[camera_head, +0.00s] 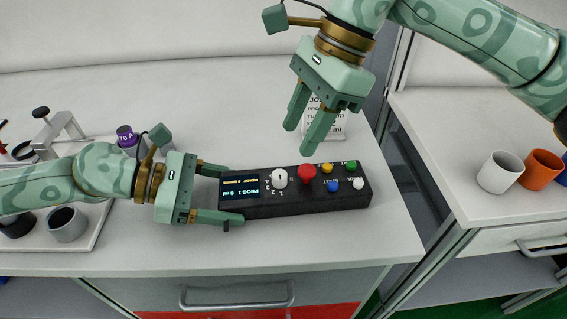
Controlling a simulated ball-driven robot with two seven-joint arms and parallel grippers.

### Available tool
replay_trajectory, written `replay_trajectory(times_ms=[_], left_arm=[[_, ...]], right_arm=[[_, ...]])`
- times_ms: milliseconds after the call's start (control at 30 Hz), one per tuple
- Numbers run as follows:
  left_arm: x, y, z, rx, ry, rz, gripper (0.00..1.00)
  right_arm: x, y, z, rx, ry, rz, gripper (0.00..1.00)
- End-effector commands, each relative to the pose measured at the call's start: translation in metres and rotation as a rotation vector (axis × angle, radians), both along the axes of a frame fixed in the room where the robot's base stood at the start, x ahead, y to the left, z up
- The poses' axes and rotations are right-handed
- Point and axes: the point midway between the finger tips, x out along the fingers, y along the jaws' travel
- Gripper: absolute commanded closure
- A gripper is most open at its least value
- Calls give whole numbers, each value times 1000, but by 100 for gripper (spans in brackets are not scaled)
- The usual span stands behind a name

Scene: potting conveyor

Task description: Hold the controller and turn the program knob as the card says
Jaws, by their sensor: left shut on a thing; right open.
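The controller (258,207) is a long black box lying near the table's front edge. Its left end has a lit screen (240,188) with small text that seems to read "PROG 1". Right of it are a white knob (279,178), a red knob or button (307,173) and several small coloured buttons. My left gripper (225,195) is shut on the controller's left end. My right gripper (306,138) is open and empty, pointing down above and behind the red knob. The card (324,124) stands behind it, partly hidden by the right gripper; its text is mostly unreadable.
A tray (92,232) with cups and a metal stand lies at the left. A purple-capped bottle (126,137) stands behind my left arm. White and orange cups (500,172) are on the right-hand counter, across a gap. The table behind the controller is mostly clear.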

Motion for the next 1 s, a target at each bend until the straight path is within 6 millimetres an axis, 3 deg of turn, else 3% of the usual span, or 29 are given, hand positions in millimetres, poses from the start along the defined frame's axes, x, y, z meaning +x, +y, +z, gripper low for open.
replay_trajectory(times_ms=[100, 300, 500, 733, 767, 900, 1000], left_arm=[[0, 0, 0, 1, 0, -1, 44], [0, 0, 0, 1, 0, -1, 44], [0, 0, 0, 1, 0, 0, 44], [0, 0, 0, 1, 0, 0, 44], [0, 0, 0, 1, 0, 0, 44], [0, 0, 0, 1, 0, 0, 44], [0, 0, 0, 1, 0, 0, 44]], right_arm=[[-4, 10, -26, 2, 3, 2, 56], [-8, 23, -58, 3, 2, 0, 56], [-9, 28, -71, 3, 0, -2, 56], [-9, 29, -72, 3, 0, -3, 56], [-9, 29, -72, 3, 0, -3, 59], [-9, 29, -72, 3, 0, -3, 98], [-9, 28, -72, 3, 0, -3, 100]])
